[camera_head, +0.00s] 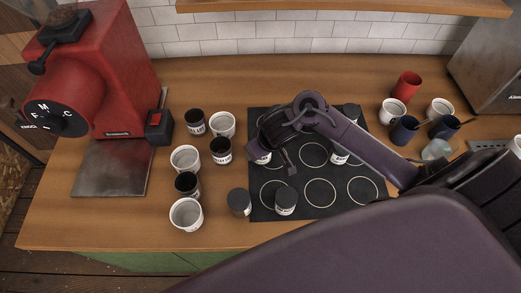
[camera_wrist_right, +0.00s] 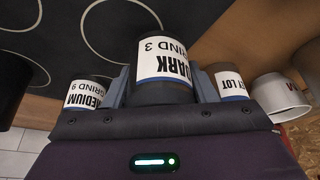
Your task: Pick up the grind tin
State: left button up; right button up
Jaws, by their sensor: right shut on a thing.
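A dark tin with a white, blue-edged label reading "DARK GRIND 3" (camera_wrist_right: 165,58) sits between the fingers of my right gripper (camera_wrist_right: 163,82) in the wrist view. The fingers are shut on its two sides. In the head view my right gripper (camera_head: 275,157) is low over the left part of the black mat (camera_head: 320,207), and part of the held tin (camera_head: 263,158) shows beneath it. Whether the tin touches the mat is hard to tell. My left gripper is not in view.
A "MEDIUM GRIND 9" tin (camera_wrist_right: 88,93) and another labelled tin (camera_wrist_right: 230,84) flank the gripper. Several dark tins and white cups (camera_head: 186,214) stand left of the mat. A red grinder (camera_head: 115,70) is at left; cups, including a red one (camera_head: 407,86), are at right.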

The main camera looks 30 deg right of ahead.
notch_tip(320, 180, up, 14)
jog(key=p, duration=0.8)
jog(key=shift+w+f, duration=0.1)
jog(key=shift+f, duration=0.1)
jog(key=shift+r, duration=2.25)
